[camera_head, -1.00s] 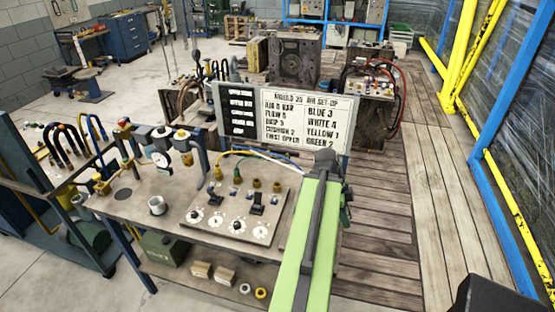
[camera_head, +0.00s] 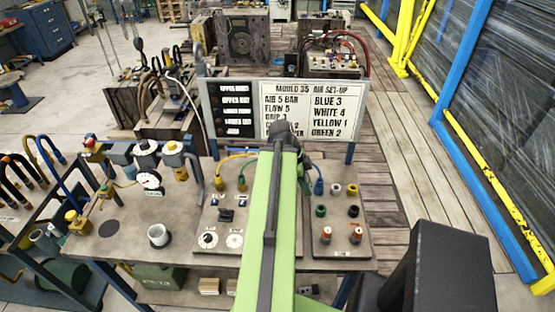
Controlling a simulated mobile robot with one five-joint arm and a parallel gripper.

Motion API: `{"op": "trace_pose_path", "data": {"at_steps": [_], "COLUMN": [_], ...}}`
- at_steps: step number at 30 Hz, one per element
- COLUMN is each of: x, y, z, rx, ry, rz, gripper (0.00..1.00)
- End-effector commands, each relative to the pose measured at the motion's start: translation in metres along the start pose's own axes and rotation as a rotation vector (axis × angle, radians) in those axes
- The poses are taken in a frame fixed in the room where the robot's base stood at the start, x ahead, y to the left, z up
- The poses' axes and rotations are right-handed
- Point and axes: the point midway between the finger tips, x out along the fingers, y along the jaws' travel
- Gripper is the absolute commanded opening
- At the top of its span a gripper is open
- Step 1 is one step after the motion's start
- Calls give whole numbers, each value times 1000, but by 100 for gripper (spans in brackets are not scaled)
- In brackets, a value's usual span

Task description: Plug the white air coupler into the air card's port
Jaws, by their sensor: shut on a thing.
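The air card (camera_head: 327,113) stands upright at the back of the bench; its lines read blue 3, white 4, yellow 1, green 2. In front of it is a grey port panel (camera_head: 221,215), with a yellow hose end (camera_head: 219,184) and a green hose end (camera_head: 241,184) at its back row. The panel's right part is hidden behind my green arm. I cannot make out the white coupler. My gripper is hidden behind my arm; only a bit of the folded forearm shows to the arm's right.
A second panel (camera_head: 339,248) at the right carries a blue fitting (camera_head: 319,187) and several coloured fittings. A mug (camera_head: 159,236) and a gauge (camera_head: 150,182) stand at the left. Bent hoses (camera_head: 40,150) rise from a rack at far left. The plank floor (camera_head: 410,190) is open at right.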

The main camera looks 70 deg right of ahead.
Motion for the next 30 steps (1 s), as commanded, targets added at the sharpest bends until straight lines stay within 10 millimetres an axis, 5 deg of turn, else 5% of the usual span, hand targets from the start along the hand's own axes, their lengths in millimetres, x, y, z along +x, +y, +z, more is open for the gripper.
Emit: {"op": "trace_pose_path", "data": {"at_steps": [5,15,30], "x": [-4,-59,-39], "y": [-3,-69,-70], "z": [4,50,64], "rx": [-8,-94,-103], "ry": [0,0,0], "rz": [-4,-45,-48], "gripper": [0,0,0]}}
